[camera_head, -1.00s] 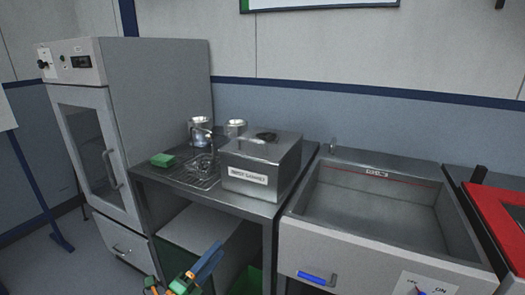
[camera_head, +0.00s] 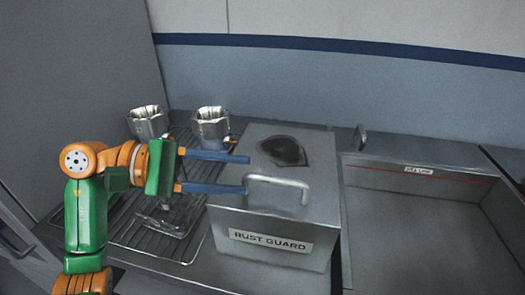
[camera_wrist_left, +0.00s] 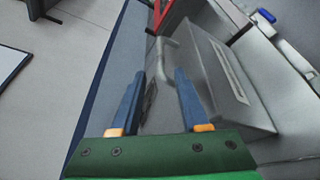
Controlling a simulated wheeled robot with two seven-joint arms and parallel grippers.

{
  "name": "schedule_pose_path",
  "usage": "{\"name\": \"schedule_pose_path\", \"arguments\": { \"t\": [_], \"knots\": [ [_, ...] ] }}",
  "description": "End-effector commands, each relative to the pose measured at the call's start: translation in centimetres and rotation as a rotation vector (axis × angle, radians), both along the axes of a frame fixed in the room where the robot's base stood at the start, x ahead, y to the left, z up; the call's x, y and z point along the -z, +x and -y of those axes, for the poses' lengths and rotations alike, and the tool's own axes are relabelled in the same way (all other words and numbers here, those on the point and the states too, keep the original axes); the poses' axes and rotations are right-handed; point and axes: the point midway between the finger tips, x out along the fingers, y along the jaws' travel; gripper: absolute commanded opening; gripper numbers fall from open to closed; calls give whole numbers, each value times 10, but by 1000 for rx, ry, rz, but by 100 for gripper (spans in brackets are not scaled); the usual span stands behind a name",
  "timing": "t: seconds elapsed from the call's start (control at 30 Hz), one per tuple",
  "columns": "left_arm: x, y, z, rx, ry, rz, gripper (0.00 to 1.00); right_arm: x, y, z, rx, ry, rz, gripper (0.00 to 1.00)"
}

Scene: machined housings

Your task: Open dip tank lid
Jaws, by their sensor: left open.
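The dip tank (camera_head: 225,222) is a grey metal box labelled "RUST GUARD" and stands on the bench in the head view. Its flat top lid (camera_head: 222,190) carries a bent bar handle (camera_head: 285,182) near the front and a dark rounded patch behind it; I cannot tell if that is a hole or a reflection. The lid looks shut. My left gripper (camera_head: 246,175) is open and empty, its blue fingers pointing right, over the lid's left part, just left of the handle. The left wrist view shows the fingers (camera_wrist_left: 160,72) apart and the tank (camera_wrist_left: 200,65) ahead. My right gripper is not in view.
A clear or wire holder sits on the rack near my arm. An open sink-like basin (camera_head: 400,240) is at the right. A wall closes the back.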

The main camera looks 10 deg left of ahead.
Motion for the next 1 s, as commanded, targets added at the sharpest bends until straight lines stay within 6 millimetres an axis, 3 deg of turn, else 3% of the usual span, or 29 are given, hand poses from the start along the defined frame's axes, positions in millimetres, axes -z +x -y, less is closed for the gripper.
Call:
{"name": "schedule_pose_path", "arguments": {
  "t": [0.07,0.4,0.7,0.87,1.0],
  "knots": [
    [-1,0,4,2,16,13,45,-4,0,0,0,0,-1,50],
    [10,18,60,1,11,9,45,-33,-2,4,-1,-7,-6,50],
    [15,20,66,1,13,11,45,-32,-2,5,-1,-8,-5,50],
    [15,20,65,1,13,10,2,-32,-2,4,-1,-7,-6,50],
    [15,20,65,1,13,10,0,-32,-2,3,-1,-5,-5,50]
  ]
}}
